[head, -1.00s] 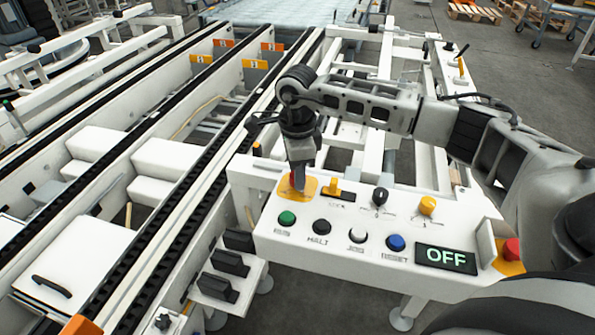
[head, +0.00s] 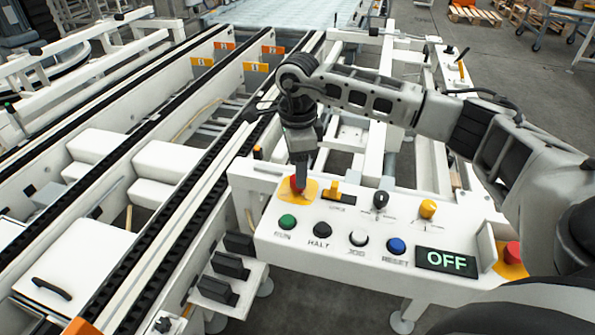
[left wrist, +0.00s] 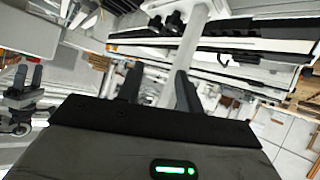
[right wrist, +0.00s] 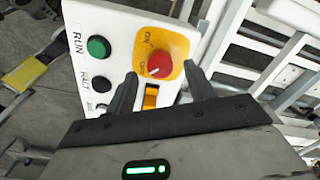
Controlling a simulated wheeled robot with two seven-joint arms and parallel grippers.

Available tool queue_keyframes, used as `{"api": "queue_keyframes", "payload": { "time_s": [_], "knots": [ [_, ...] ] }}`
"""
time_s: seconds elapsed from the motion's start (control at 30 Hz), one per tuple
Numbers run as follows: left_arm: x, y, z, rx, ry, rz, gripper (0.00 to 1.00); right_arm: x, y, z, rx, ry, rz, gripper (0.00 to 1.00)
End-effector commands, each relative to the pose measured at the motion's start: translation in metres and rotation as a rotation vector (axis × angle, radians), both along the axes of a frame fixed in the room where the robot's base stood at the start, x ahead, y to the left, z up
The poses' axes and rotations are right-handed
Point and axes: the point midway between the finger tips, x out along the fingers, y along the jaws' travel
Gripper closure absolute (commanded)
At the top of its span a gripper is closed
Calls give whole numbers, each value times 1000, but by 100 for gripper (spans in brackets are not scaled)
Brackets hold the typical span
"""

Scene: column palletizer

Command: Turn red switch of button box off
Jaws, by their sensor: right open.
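The white button box (head: 335,242) carries a red rotary switch (head: 298,184) on a yellow plate at its back left. In the right wrist view the red switch (right wrist: 160,65) shows whole, with its white pointer mark. My right gripper (head: 299,176) points down over it, and in its own wrist view (right wrist: 162,76) the fingers stand open with nothing between them. The box's display (head: 446,260) reads OFF in green. My left gripper is outside the head view; its wrist view shows its two fingers (left wrist: 158,72) apart and empty.
A green RUN button (head: 287,222), black HALT button (head: 322,229), white button (head: 358,238) and blue RESET button (head: 396,245) line the front. An orange switch (head: 334,190), black knob (head: 380,199) and yellow knob (head: 428,209) stand behind. A red button (head: 512,252) sits far right. Conveyor rails lie left.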

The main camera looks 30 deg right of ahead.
Motion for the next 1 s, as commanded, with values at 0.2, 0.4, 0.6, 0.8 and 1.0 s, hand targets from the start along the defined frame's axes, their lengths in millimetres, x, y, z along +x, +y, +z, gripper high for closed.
{"api": "queue_keyframes", "payload": {
  "time_s": [0.2, 0.4, 0.6, 0.8, 1.0],
  "knots": [
    [0, 0, 0, 1, 2, -1, 64, 1, 0, 56, 1, -7, 1, 46],
    [0, 0, 0, 1, 4, -1, 64, 1, 0, 100, 0, -7, 0, 46],
    [0, 0, 0, 1, 5, -1, 64, 1, 0, 127, 1, -5, 1, 46],
    [0, 0, 0, 2, 5, 0, 64, 0, 0, 134, 1, -4, 1, 46],
    [0, 1, 0, 2, 5, 0, 64, 0, 0, 134, 1, -3, 1, 46]
  ]
}}
